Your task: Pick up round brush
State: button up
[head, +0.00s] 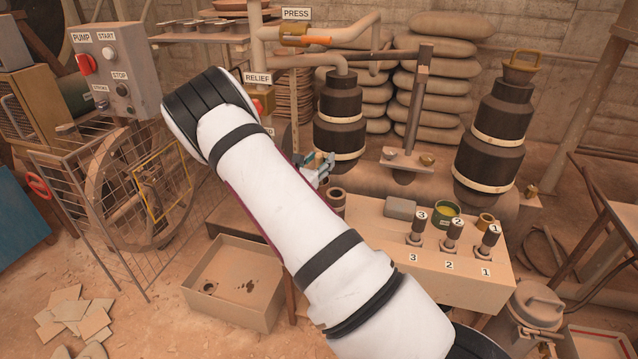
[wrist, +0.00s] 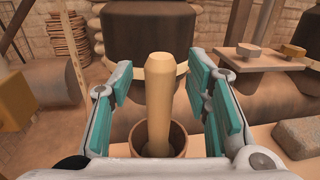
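A pale wooden handle (wrist: 161,95), seemingly the round brush's, stands upright in a brown cup (wrist: 150,140) in the wrist view. Its lower end is hidden inside the cup, so no bristles show. My gripper (wrist: 166,92) is open, with one teal-padded finger on each side of the handle and a visible gap on both sides. In the head view, my gripper (head: 317,168) is just above and left of the brown cup (head: 336,197) at the bench's left end. I cannot make out the brush there.
The bench (head: 460,275) also holds a grey block (head: 400,208), a green tin (head: 446,211) and several numbered valves. Dark ringed cylinders (head: 340,115) stand close behind the cup. A cardboard box (head: 235,285) sits on the floor to the left, and a mesh guard (head: 100,205) stands beyond it.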

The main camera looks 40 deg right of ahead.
grip_shut()
